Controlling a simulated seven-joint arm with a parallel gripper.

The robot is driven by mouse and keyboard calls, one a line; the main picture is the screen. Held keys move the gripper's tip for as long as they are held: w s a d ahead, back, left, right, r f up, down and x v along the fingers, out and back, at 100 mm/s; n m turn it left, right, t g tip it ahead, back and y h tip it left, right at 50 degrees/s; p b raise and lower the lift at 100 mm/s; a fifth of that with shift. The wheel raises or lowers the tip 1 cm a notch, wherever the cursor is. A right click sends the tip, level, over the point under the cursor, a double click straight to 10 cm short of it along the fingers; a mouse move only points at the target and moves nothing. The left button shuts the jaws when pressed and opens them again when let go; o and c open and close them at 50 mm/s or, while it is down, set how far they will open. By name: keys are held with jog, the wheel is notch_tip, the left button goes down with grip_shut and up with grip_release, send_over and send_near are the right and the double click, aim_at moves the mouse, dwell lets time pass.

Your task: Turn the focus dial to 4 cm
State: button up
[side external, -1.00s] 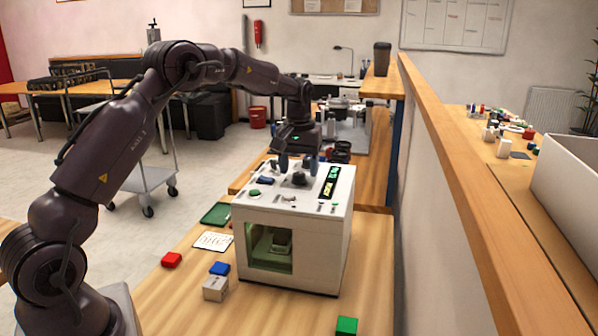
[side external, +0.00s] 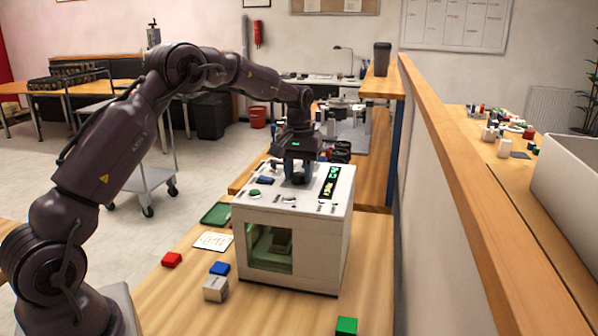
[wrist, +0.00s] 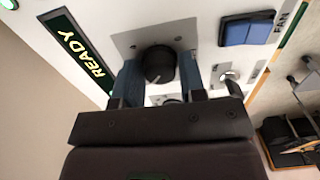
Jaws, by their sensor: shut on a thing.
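The laser marker (side external: 292,245) is a white box on the wooden table, with controls on its top and a window in its front. In the wrist view a black round dial (wrist: 159,63) with a light pointer line sits on a grey plate. My gripper (wrist: 160,78) points down with its blue fingers on either side of this dial, shut on it. In the side view my gripper (side external: 298,178) covers the dial on the marker's top. The dial's scale and numbers cannot be read.
A READY display (wrist: 78,48) and a blue FAN switch (wrist: 247,29) flank the dial. A small metal key switch or knob (wrist: 229,78) is close to one finger. Red (side external: 171,260), blue (side external: 219,268) and green (side external: 346,326) blocks lie on the table around the marker.

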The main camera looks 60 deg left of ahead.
jog(key=m, duration=0.8)
jog(key=shift+m, duration=0.3)
jog(key=m, duration=0.4)
jog(key=shift+r+m, duration=0.1)
jog(key=shift+m, duration=2.2)
jog(key=o, duration=0.9)
